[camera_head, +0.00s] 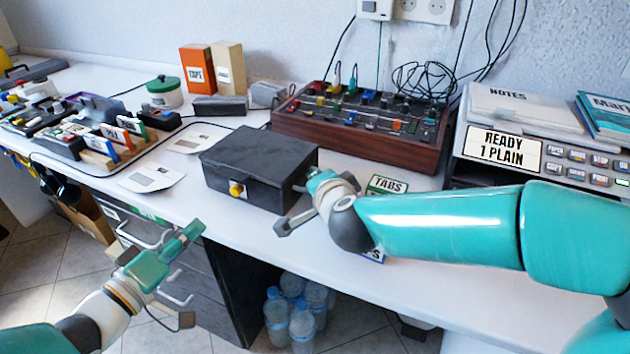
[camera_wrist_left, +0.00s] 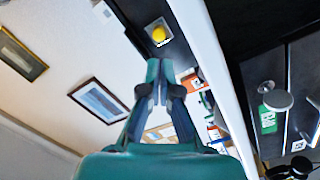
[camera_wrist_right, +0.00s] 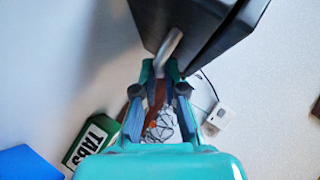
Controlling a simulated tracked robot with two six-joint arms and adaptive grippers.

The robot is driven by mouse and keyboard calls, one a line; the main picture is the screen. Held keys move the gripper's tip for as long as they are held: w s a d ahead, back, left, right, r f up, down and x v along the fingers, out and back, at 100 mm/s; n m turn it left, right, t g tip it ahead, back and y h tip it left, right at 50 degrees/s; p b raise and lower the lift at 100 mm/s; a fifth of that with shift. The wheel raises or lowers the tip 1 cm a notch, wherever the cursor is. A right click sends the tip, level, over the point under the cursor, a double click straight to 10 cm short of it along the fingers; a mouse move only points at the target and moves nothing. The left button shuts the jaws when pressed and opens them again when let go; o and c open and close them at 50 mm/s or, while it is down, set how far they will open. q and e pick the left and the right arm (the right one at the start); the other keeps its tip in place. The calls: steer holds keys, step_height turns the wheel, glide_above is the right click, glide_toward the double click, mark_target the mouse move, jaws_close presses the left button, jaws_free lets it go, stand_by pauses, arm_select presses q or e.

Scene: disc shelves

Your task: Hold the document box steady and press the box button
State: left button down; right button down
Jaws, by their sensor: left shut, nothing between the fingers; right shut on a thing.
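The dark grey document box (camera_head: 258,160) stands closed on the white counter, with a yellow button (camera_head: 236,189) on its front face. The button also shows in the left wrist view (camera_wrist_left: 159,33), ahead of the fingertips. My left gripper (camera_head: 191,231) is shut and empty, in front of the counter edge, below and left of the button and apart from it. My right gripper (camera_head: 311,181) is at the box's right side. In the right wrist view it (camera_wrist_right: 163,68) is shut on the box's grey side handle (camera_wrist_right: 169,45). My right gripper's fingers are partly hidden in the head view.
A wooden panel with knobs (camera_head: 365,122) stands behind the box. Papers (camera_head: 150,177) lie to its left. A green TABS box (camera_head: 386,185) lies beside my right wrist. A grey machine (camera_head: 540,150) stands at right. Water bottles (camera_head: 302,322) stand under the counter.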

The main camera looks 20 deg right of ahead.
mark_target(230, 217)
steer(key=shift+f, duration=0.15)
arm_select(q)
steer(key=w+a+n+t+y, duration=0.5)
steer(key=a+n+y, duration=0.5)
steer(key=n, duration=1.1)
steer(key=s+d+n+g+y, duration=0.1)
steer(key=s+d+n, duration=0.2)
steer(key=d, duration=0.2)
steer(key=s+d+n+y, duration=0.2)
steer(key=s+d, duration=0.1)
steer(key=d, duration=0.2)
arm_select(e)
steer(key=shift+s, duration=0.1)
arm_select(q)
steer(key=shift+w+d, duration=3.2)
steer(key=shift+d, duration=0.15)
steer(key=shift+w, duration=0.1)
